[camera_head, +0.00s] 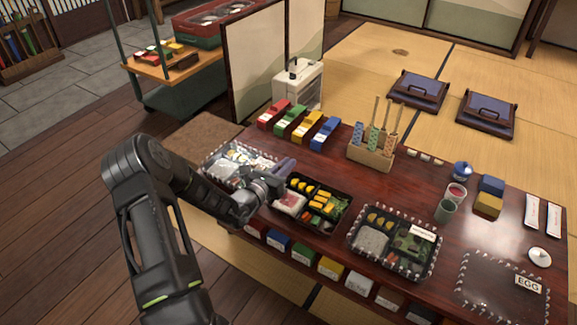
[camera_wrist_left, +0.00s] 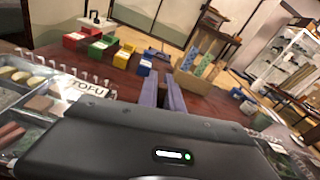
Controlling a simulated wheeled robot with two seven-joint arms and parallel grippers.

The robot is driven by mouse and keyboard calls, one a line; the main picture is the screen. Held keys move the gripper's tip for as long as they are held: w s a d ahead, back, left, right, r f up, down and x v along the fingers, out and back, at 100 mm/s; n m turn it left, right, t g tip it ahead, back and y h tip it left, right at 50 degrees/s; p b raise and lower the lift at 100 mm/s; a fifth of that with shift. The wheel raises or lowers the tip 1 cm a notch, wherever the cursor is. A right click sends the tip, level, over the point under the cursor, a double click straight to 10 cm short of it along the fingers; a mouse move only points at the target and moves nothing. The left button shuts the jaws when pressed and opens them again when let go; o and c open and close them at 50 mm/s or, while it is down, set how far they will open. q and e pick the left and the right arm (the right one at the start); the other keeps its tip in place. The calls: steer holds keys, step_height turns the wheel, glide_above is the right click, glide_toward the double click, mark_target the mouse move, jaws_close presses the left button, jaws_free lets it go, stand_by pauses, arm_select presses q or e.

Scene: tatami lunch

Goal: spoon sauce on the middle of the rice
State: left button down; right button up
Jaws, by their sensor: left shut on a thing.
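My left gripper (camera_head: 284,172) reaches in from the left above the table, between the left lunch box (camera_head: 207,163) and the middle lunch box (camera_head: 345,229). In the left wrist view its two purple-grey fingers (camera_wrist_left: 163,95) are close together. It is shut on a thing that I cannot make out. Pale, pinkish food (camera_head: 290,203), perhaps rice, lies at the left of the middle box, just below the gripper. Whitish rice (camera_head: 370,240) fills part of the right box (camera_head: 397,273). A cup with red contents (camera_head: 456,191) stands at the right. No spoon bowl is clearly visible. My right gripper is out of view.
A wooden holder (camera_head: 370,158) with patterned handles stands behind the boxes. Red, green, yellow and blue blocks (camera_head: 297,124) line the back edge. A grey-green cup (camera_head: 445,211) stands before the red one. The table (camera_head: 425,177) has bare room around the cups.

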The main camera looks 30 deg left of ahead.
arm_select(q)
steer(key=shift+a, duration=0.2)
steer(key=shift+a, duration=0.55)
steer(key=shift+w+p, duration=0.2)
steer(key=shift+p, duration=0.25)
stand_by(0.4)
steer(key=shift+w, duration=0.2)
steer(key=shift+d, duration=0.15)
stand_by(0.5)
steer(key=shift+d+p, duration=0.35)
steer(key=shift+d, duration=0.2)
steer(key=shift+d, duration=0.15)
steer(key=shift+d+p, duration=0.35)
steer(key=shift+d, duration=0.2)
